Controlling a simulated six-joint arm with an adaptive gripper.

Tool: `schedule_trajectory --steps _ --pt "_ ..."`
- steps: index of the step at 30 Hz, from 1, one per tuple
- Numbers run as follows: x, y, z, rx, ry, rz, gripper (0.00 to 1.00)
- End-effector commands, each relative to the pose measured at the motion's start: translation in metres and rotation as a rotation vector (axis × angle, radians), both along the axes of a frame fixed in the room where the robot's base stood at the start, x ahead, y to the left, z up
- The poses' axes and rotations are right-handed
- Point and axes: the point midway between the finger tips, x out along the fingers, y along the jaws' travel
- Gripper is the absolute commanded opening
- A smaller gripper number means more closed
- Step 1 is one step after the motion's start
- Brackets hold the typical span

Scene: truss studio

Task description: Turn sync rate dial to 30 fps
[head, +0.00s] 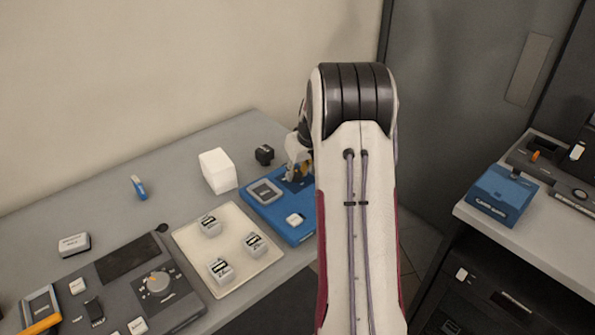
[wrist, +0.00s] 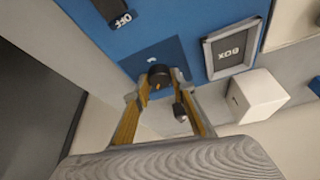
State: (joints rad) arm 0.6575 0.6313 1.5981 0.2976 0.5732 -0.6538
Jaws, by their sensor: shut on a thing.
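The blue box (head: 268,212) stands at the right end of the grey table, partly behind my arm. In the wrist view its blue top (wrist: 215,22) carries a dark square with a black round dial (wrist: 159,74). The dial has an orange mark on the side towards my gripper. My gripper (wrist: 160,80) is shut on the dial, one fingertip on each side of it. In the head view my gripper (head: 298,172) is at the box's far right part and hides the dial. I cannot read any rate numbers around the dial.
On the box are a grey-framed screen (head: 265,191) and a white button (head: 294,219). A white cube (head: 217,170) and a small black block (head: 264,154) stand close behind it. A tray (head: 190,236) with three labelled blocks and a dark console (head: 120,262) lie to the left.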

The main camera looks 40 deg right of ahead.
Motion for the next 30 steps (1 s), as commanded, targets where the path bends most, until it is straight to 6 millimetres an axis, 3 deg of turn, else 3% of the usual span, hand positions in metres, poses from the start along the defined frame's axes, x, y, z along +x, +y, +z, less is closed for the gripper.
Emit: schedule_trajectory --steps 13,24,25,27,30 --pt "-0.0009 0.0008 -0.0010 0.001 0.002 -0.132 0.03" --pt "-0.0010 0.0007 -0.0009 0.001 0.002 -0.143 0.03" --pt "-0.0010 0.0007 -0.0009 0.001 0.002 -0.143 0.27" --pt "-0.0009 0.0007 -0.0009 0.001 0.001 -0.143 0.41" --pt "-0.0007 0.0008 -0.0007 0.001 0.001 -0.143 0.41"
